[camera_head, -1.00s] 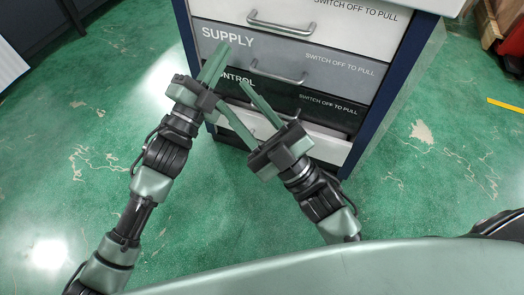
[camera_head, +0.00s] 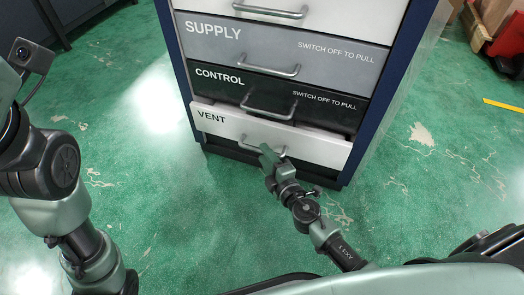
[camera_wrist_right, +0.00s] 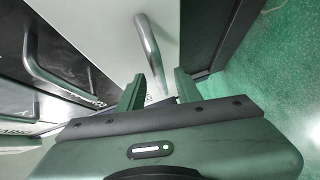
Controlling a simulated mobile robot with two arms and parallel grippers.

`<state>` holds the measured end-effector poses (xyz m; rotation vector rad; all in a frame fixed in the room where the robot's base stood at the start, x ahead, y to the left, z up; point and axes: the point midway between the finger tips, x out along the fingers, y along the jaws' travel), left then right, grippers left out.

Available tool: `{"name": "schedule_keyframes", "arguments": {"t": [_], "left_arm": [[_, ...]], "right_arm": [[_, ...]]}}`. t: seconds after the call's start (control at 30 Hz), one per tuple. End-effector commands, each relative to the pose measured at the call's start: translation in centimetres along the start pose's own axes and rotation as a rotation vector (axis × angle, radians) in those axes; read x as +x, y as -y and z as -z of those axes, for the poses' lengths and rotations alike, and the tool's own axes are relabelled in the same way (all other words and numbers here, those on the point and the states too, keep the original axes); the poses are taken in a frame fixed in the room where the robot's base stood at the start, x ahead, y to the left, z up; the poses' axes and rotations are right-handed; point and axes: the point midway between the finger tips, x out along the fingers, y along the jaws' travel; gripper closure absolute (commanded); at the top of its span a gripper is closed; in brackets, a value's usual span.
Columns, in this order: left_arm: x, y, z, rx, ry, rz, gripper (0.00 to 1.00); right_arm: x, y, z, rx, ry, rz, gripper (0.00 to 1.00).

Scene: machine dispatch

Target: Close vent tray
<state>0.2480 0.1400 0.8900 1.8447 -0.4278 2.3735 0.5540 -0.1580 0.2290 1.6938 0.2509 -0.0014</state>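The vent tray (camera_head: 215,124) is the white bottom drawer of the cabinet, marked VENT. Its front seems to stand a little proud of the black CONTROL drawer above it. Its metal handle (camera_head: 258,143) is partly hidden by my right gripper (camera_head: 266,153), which is low in front of the tray. In the right wrist view, the two green fingers (camera_wrist_right: 158,92) are apart, and a metal handle (camera_wrist_right: 150,45) runs down toward the gap between them. I cannot tell whether they touch it. My left arm shows at the left edge of the head view, but its gripper is out of view.
Above the tray are the CONTROL drawer (camera_head: 225,82), the grey SUPPLY drawer (camera_head: 255,45) and another white drawer (camera_head: 340,12), each with a bar handle. The green floor (camera_head: 420,190) around the cabinet is clear. Red and brown items (camera_head: 492,30) stand at the far upper right.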

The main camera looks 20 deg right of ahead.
Motion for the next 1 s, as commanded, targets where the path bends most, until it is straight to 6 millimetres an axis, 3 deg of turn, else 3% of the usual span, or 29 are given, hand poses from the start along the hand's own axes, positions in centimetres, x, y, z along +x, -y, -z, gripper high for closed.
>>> {"name": "schedule_keyframes", "arguments": {"t": [0.2, 0.5, 0.63, 1.0], "left_arm": [[0.0, -0.1, 0.0, 0.001, -0.001, -0.002, 1.0], [0.0, -0.1, 0.0, 0.001, -0.001, -0.002, 1.0], [0.0, -0.1, 0.0, 0.001, 0.0, -0.002, 1.0], [0.0, -0.1, 0.0, 0.001, 0.0, -0.002, 1.0]], "right_arm": [[2.3, 0.1, 0.1, 0.001, -0.001, 0.0, 0.66], [2.6, 0.0, 0.1, 0.002, -0.002, 0.0, 0.66], [2.6, 0.0, 0.1, 0.002, -0.002, 0.0, 0.99], [2.5, 0.1, 0.1, 0.002, -0.002, 0.001, 1.0]]}}
